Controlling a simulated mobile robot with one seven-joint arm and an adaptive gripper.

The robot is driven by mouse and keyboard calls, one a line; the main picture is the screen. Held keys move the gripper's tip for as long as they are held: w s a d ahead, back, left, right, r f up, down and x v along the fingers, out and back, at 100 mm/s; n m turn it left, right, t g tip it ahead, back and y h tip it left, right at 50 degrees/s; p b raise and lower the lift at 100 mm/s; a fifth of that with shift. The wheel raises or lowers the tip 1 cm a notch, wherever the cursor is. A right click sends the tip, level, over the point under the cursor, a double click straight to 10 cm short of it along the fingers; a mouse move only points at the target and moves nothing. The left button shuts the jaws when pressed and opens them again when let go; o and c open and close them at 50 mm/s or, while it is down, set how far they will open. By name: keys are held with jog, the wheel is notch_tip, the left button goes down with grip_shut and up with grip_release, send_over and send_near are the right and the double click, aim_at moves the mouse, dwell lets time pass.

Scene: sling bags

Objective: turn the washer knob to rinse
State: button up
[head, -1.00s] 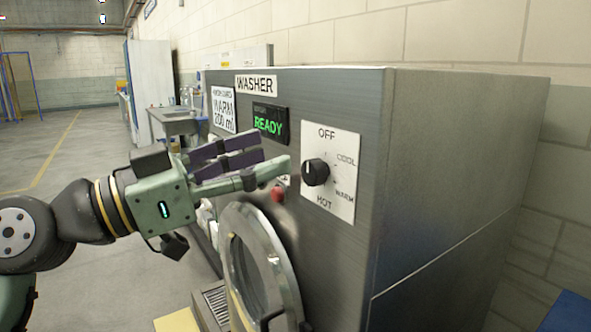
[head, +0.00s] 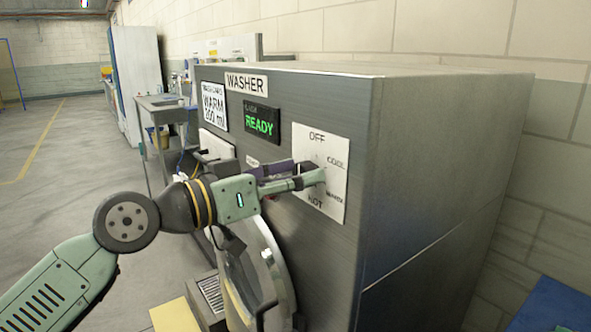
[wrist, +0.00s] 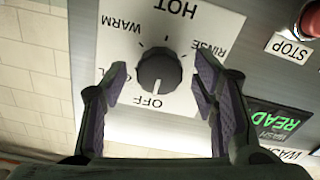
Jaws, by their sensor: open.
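The washer knob (wrist: 160,72) is a dark round knob on a white dial plate (wrist: 215,35). In the wrist view the plate appears upside down, with HOT, WARM, RINSE and OFF readable and one label mostly hidden behind the left finger. The knob's white mark points at OFF. My gripper (wrist: 162,78) is open, one finger on each side of the knob, with a visible gap on both sides. In the head view my gripper (head: 310,177) is at the dial plate (head: 322,140) and hides the knob and the plate's left side.
The grey washer (head: 350,100) has a green READY display (head: 262,122) and a round door (head: 272,265) below the dial. A red button (wrist: 311,18) marked STOP sits near the plate. Open floor (head: 60,180) lies left; a blue object (head: 560,305) is at lower right.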

jog(key=shift+d, duration=0.1)
jog(key=shift+c, duration=0.4)
jog(key=c, duration=1.1)
